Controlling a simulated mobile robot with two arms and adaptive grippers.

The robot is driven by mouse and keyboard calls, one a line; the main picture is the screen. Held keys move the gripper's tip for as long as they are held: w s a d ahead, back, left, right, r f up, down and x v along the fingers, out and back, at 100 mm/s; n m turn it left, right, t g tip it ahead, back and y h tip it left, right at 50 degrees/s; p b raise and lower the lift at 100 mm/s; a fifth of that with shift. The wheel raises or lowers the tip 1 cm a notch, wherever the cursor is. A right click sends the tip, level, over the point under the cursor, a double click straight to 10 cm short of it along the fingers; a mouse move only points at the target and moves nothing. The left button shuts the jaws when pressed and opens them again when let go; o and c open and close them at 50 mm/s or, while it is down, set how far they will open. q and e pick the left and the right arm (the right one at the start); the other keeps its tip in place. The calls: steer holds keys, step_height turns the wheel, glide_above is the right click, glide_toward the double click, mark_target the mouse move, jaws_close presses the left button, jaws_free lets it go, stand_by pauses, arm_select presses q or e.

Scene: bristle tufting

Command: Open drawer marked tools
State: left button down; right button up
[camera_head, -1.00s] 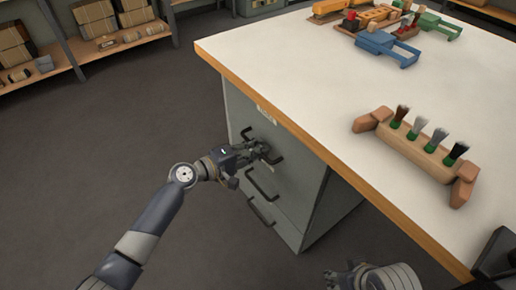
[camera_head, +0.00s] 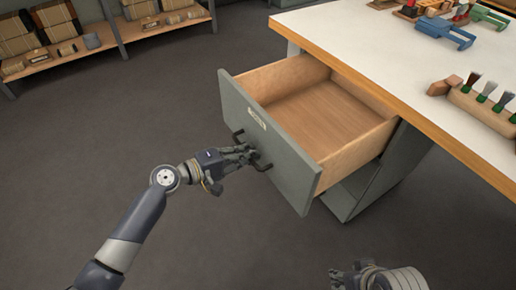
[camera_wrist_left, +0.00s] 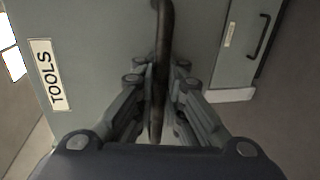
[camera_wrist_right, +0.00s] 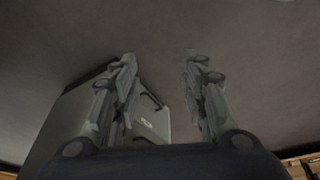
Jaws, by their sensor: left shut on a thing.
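The grey top drawer (camera_head: 268,140) stands far out of the cabinet under the table, and its wooden inside looks empty. Its label (camera_head: 257,118) reads TOOLS in the left wrist view (camera_wrist_left: 51,75). My left gripper (camera_head: 250,156) is shut on the drawer's dark handle (camera_wrist_left: 161,60), which runs between its fingers. My right gripper (camera_wrist_right: 160,90) is open and empty, its fingers apart; it also shows at the bottom of the head view (camera_head: 350,275), away from the drawer.
The white table (camera_head: 380,45) carries a wooden brush holder (camera_head: 485,108) with several tufts and a blue tool (camera_head: 444,32). Shelves with boxes (camera_head: 65,45) stand at the back left. The floor left of the drawer is clear.

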arm_select(q)
steer(key=f+v, duration=0.1)
steer(key=v, duration=0.5)
steer(key=shift+a, duration=0.2)
arm_select(e)
steer(key=shift+w+a+r+t, duration=0.15)
steer(key=shift+w+t, duration=0.15)
steer(key=shift+w, duration=0.3)
steer(key=shift+w+a+r+t, duration=0.1)
steer(key=shift+w+a+t, duration=0.15)
steer(key=shift+w, duration=0.3)
steer(key=shift+w+a+r+t, duration=0.1)
steer(key=shift+w+t, duration=0.25)
steer(key=shift+w, duration=0.25)
arm_select(q)
steer(key=shift+s, duration=0.1)
steer(key=c, duration=2)
jaws_free()
steer(key=shift+o, duration=0.2)
steer(key=shift+b, duration=0.3)
steer(key=shift+f, duration=0.1)
steer(key=v, duration=1.2)
